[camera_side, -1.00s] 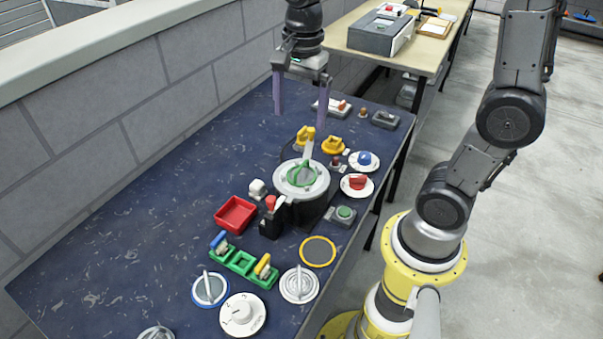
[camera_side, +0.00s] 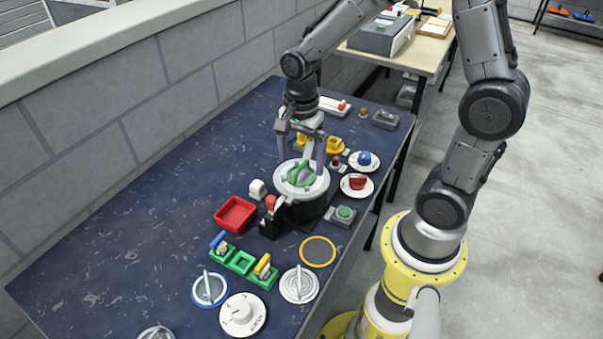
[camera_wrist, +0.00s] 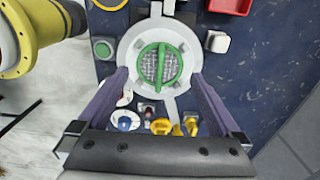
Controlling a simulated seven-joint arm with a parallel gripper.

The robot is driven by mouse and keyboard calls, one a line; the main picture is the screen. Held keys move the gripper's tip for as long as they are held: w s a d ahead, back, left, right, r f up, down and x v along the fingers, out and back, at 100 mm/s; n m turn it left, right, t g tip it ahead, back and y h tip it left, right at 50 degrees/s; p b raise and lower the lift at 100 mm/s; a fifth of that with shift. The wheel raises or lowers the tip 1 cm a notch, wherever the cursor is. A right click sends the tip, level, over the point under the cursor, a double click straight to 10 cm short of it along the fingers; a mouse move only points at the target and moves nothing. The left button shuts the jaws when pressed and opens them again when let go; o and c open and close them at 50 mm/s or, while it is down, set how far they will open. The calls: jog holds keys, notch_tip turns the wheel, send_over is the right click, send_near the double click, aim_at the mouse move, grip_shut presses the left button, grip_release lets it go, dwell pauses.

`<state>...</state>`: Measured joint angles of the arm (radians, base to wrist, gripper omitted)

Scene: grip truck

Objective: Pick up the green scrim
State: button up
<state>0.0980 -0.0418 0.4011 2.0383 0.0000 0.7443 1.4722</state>
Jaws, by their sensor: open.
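The green scrim (camera_side: 302,173) is a round mesh disc with a green rim and a green bar across its middle. It lies on the light grey round top (camera_side: 287,189) of a dark cylinder. In the wrist view the scrim (camera_wrist: 160,64) is ahead of the fingers, near the top centre, in full view. My gripper (camera_side: 301,174) is open, its two purple fingers apart above the grey top, around the far side of the scrim in the side view. It also shows in the wrist view (camera_wrist: 160,78), with nothing between the fingers. I cannot tell whether a finger touches the grey top.
A red tray (camera_side: 235,214) and a white block (camera_side: 258,188) stand left of the cylinder. Yellow parts (camera_side: 334,145), a blue knob (camera_side: 364,158), a red knob (camera_side: 357,182) and a green button (camera_side: 344,212) crowd its right and far sides. The table's left side is clear.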

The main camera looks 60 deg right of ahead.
aim_at(302, 171)
jog(key=shift+f, duration=1.35)
jog(key=c, duration=1.1)
jog(key=shift+r, duration=0.1)
